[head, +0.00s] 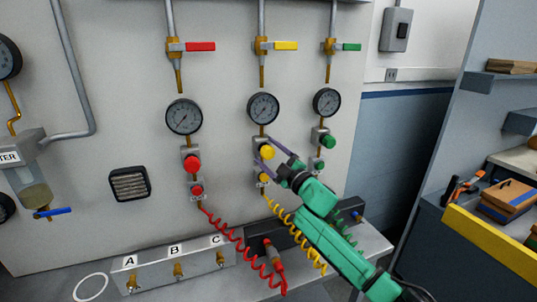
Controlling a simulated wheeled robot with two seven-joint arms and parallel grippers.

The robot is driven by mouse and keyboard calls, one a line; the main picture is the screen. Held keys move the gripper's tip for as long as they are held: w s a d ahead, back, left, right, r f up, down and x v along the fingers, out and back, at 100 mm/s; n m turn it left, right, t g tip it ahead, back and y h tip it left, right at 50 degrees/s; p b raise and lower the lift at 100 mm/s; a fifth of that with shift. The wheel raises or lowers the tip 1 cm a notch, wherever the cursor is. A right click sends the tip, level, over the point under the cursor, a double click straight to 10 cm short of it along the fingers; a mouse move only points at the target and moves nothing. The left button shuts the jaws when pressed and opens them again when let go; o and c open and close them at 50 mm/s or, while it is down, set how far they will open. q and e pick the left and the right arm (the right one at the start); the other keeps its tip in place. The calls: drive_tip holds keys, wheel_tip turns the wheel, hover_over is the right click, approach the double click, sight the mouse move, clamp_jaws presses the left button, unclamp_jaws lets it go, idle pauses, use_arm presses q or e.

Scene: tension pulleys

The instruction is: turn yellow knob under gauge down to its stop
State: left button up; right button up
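The yellow knob (267,152) sits on a grey regulator block under the middle gauge (263,108). My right gripper (262,150) reaches in from the lower right, its two thin fingers apart, one above and right of the knob, one below and left. The knob shows between them; I cannot make out firm contact. A smaller yellow fitting (263,178) is below it, partly behind the fingers. My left gripper is not in view.
A red knob (192,163) under the left gauge and a green knob (328,141) under the right gauge flank the yellow one. Coiled red (235,240) and yellow (290,225) hoses hang below. A bench ledge (340,282) runs underneath; shelves (500,82) stand at right.

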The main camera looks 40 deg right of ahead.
drive_tip(key=shift+s, duration=0.1)
drive_tip(key=shift+s+f, duration=0.15)
drive_tip(key=shift+s, duration=0.05)
drive_tip(key=b+v, duration=0.3)
drive_tip(key=v, duration=1.1)
drive_tip(key=shift+a, duration=0.1)
